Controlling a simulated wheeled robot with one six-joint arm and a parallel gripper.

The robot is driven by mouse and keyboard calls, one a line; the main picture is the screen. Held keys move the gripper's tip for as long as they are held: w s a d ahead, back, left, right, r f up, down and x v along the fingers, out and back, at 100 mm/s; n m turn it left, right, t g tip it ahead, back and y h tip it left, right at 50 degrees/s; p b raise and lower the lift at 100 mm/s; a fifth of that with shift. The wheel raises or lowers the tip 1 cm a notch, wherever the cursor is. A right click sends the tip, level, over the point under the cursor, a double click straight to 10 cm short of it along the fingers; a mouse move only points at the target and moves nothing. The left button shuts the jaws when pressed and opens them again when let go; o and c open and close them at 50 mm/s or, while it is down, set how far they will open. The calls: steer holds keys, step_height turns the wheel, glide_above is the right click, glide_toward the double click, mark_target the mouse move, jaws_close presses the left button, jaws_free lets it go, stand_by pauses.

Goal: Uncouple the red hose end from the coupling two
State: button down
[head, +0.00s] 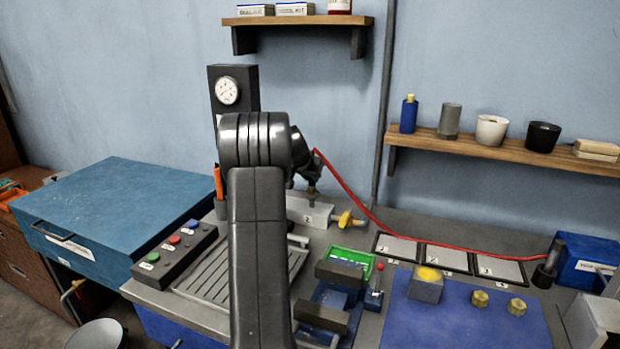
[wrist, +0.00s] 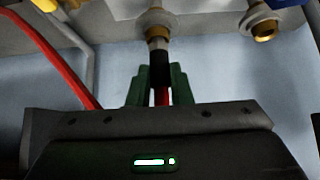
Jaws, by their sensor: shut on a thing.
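In the wrist view the red hose end (wrist: 159,68), with a black sleeve and metal tip, stands between the green fingers of my gripper (wrist: 160,80), which are shut on it. Its metal tip meets the brass and grey coupling (wrist: 156,22) above it with no gap that I can see. I cannot tell whether it is locked. In the head view a pale block (head: 296,209) marked 2 bears an upright fitting (head: 312,197). My arm hides part of the block, and I cannot make out my gripper's fingers there.
A second coupling (wrist: 263,25) is to the right in the wrist view. The red hose (head: 352,196) runs right across the bench to a dark post (head: 549,262). A yellow-handled valve (head: 348,219) sits beside the block. A gauge post (head: 229,92) stands behind my arm.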

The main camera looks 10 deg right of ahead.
steer(key=shift+r, duration=0.6)
step_height(320, 180, up, 4)
steer(key=shift+f+p, duration=0.2)
steer(key=shift+p, duration=1.05)
steer(key=shift+s+f, duration=0.1)
